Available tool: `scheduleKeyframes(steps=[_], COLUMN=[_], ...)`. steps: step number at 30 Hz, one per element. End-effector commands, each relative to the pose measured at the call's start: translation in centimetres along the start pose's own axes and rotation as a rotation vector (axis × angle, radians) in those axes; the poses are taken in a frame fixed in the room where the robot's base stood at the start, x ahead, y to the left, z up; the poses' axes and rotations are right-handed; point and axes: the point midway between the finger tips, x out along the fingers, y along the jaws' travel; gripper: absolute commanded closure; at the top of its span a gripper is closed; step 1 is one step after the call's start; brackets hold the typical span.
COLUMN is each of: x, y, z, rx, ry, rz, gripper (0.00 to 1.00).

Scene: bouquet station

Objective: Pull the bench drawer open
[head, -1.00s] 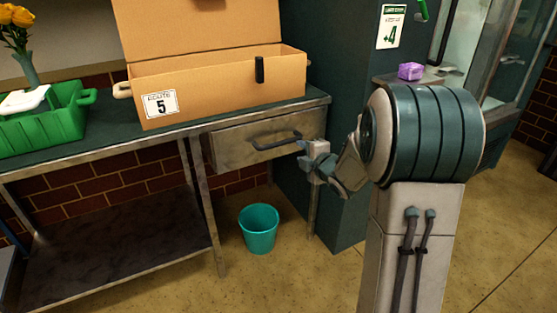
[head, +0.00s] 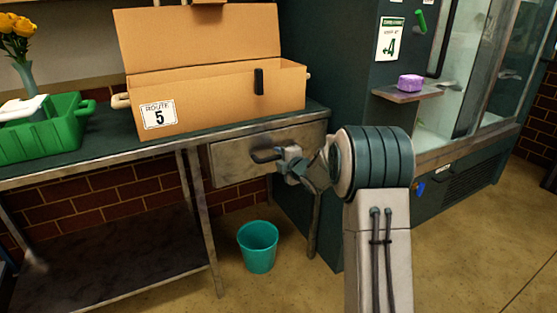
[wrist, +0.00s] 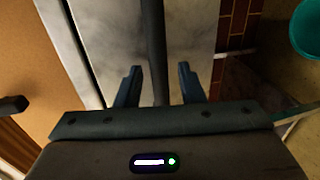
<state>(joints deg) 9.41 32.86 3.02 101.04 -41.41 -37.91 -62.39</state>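The bench drawer (head: 228,163) is a grey metal box front under the right end of the bench; it looks shut. Its dark bar handle (head: 264,156) sticks out from the front, partly hidden by my gripper in the head view. My gripper (head: 283,162) is at the handle. In the wrist view, the two blue fingers (wrist: 158,78) stand apart, with the dark handle bar (wrist: 153,40) running between them. A gap shows on each side of the bar, so the gripper is open around it, not clamped.
A cardboard box (head: 210,97) marked Route 5 and a green crate (head: 45,140) stand on the bench (head: 100,155). A teal bin (head: 258,248) stands on the floor below the drawer. A purple block (head: 410,82) sits on a small shelf (head: 405,96) at right. The floor at right is clear.

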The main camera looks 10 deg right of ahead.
Motion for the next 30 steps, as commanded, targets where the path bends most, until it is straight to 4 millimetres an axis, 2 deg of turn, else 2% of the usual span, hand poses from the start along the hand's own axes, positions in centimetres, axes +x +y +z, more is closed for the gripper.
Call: scheduleKeyframes(steps=[5, 13, 14, 17, 18, 30], x=[1.02, 1.11, 1.11, 1.1, 1.09, 0.76], y=[-0.01, 0.02, 0.02, 0.02, 0.02, -0.11], z=[-0.01, -0.02, -0.01, -0.01, -0.01, 0.52], rx=[0.0, 0.0, 0.0, 0.0, 0.0, 0.001], ry=[0.0, 0.0, 0.0, 0.0, 0.0, -0.004], rz=[0.0, 0.0, 0.0, 0.0, 0.0, -0.001], gripper=[0.65, 0.65, 0.68, 0.95, 1.0, 1.0])
